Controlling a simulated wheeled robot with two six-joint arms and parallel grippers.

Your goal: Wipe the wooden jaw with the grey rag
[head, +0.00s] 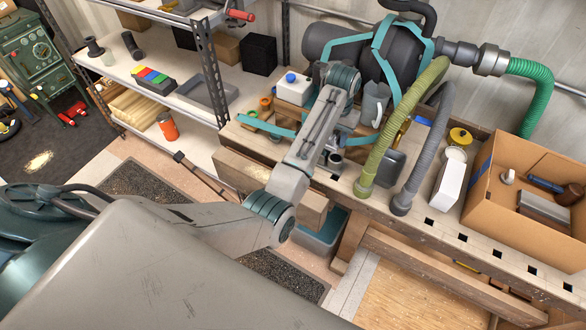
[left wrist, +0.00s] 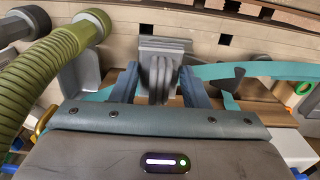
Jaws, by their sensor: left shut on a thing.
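My left gripper (left wrist: 158,82) is shut on the grey rag (left wrist: 160,50), a grey folded bundle pinched between its two teal fingers in the left wrist view. The rag's upper part is spread flat and lies over or just above the pale bench top; I cannot tell whether it touches. In the head view my left arm reaches over the workbench and its wrist hides most of the gripper and rag. A thick wooden block along the bench's front edge (head: 240,172) looks like the wooden jaw; my arm hides part of it. My right gripper is not in view.
Green hose (head: 408,120) and grey hose (head: 432,145) rise from the bench right of my arm. A cardboard box (head: 520,225) sits at the right, and a shelf (head: 130,65) stands at the left.

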